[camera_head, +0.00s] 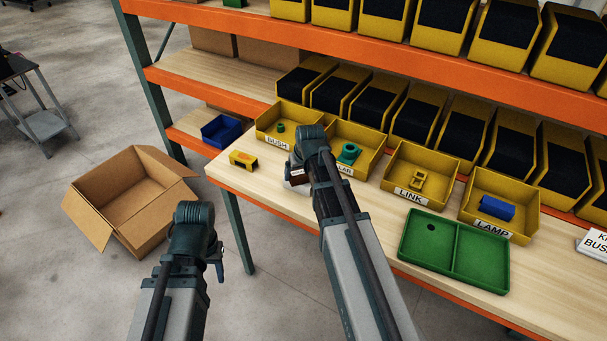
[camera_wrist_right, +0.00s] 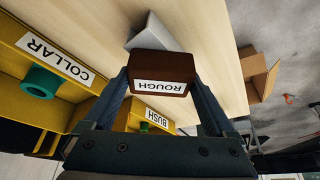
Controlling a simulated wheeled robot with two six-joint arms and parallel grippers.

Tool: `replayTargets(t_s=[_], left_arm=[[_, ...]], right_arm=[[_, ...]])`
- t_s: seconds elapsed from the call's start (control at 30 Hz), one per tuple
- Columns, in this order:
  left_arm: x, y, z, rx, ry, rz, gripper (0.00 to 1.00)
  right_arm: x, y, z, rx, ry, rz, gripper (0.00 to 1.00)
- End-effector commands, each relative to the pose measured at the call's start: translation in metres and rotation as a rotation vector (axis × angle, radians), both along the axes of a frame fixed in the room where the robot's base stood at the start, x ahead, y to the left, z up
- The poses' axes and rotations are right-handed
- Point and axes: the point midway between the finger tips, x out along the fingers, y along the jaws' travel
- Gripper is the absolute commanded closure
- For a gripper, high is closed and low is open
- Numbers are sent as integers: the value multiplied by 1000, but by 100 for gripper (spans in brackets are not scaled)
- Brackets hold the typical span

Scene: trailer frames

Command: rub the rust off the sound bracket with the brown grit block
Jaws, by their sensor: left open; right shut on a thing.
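A small yellow bracket-like piece with an orange-brown patch (camera_head: 243,160) lies on the wooden shelf near its left front edge, in the head view. My right gripper (camera_wrist_right: 160,84) is shut on the brown grit block (camera_wrist_right: 151,66), whose white label reads ROUGH. In the head view the block (camera_head: 299,179) shows only in part behind my right arm, to the right of the yellow piece and apart from it. The wrist view does not show the yellow piece. My left gripper (camera_head: 218,262) is low in front of the shelf, empty and open; its fingertips are mostly hidden.
Yellow bins labelled BUSH (camera_head: 276,144), LINK (camera_head: 411,193) and LAMP (camera_head: 497,221) line the shelf; a COLLAR bin (camera_wrist_right: 57,57) stands near my right gripper. A green two-part tray (camera_head: 480,285) lies at the front right. A blue bin (camera_head: 221,131) and open cardboard box (camera_head: 130,190) are left.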

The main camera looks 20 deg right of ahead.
Motion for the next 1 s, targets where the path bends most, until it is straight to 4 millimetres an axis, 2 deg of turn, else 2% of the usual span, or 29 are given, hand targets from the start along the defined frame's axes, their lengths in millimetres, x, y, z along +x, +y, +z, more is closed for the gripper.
replayTargets(t_s=[0.2,0.53,1.0], left_arm=[[0,0,-2,0,0,0,50],[0,0,-2,0,0,0,50],[0,0,0,0,0,0,50]], right_arm=[[15,13,-2,2,0,1,55],[19,18,-2,3,0,1,55],[43,38,0,1,0,2,55]])
